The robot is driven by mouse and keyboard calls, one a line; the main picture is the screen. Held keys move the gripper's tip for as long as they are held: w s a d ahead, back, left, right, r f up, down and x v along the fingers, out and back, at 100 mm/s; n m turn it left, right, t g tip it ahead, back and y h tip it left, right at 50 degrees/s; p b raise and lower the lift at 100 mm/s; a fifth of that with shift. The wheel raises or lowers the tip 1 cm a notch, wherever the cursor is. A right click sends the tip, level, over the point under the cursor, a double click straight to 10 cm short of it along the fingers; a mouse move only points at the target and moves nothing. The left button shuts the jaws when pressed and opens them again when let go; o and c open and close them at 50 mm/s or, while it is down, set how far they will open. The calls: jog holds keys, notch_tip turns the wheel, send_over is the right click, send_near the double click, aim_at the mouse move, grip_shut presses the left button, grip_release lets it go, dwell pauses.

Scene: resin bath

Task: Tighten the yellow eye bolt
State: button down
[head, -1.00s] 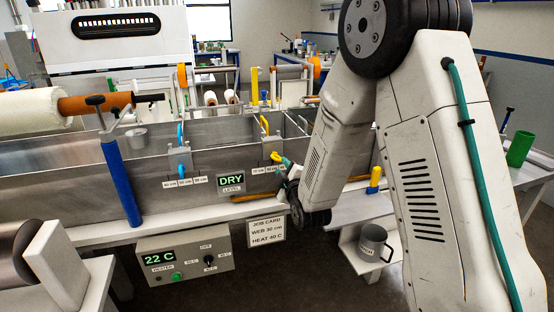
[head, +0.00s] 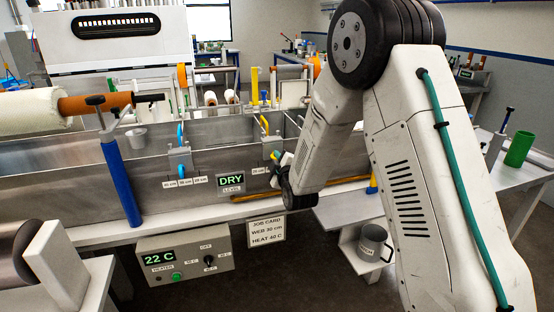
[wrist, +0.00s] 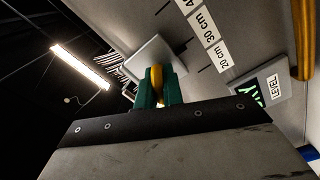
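The yellow eye bolt (wrist: 157,76) shows in the wrist view between the two green fingertips of my gripper (wrist: 159,90). The fingers are close together with yellow filling the narrow gap, so my gripper looks shut on it. In the head view my gripper (head: 277,157) is at the front of the right-hand bracket on the steel bath, below a yellow loop (head: 264,123). The fingers and wrist hide most of the eye bolt there. A pale grey block (wrist: 155,59) sits behind the bolt in the wrist view.
The steel bath wall (head: 215,160) carries a left bracket with blue fittings (head: 181,168), a DRY level display (head: 230,181) and cm labels (wrist: 201,24). A yellow-brown rod (head: 250,196) runs along the bath's foot. A mug (head: 372,243) stands on a low shelf at right.

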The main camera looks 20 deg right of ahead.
jog(key=shift+m, duration=0.4)
jog(key=m, duration=0.4)
jog(key=shift+m, duration=0.3)
jog(key=m, duration=0.5)
jog(key=shift+f+m, duration=0.1)
jog(key=shift+m, duration=0.2)
jog(key=c, duration=1.5)
grip_release()
jog(key=shift+c, duration=0.2)
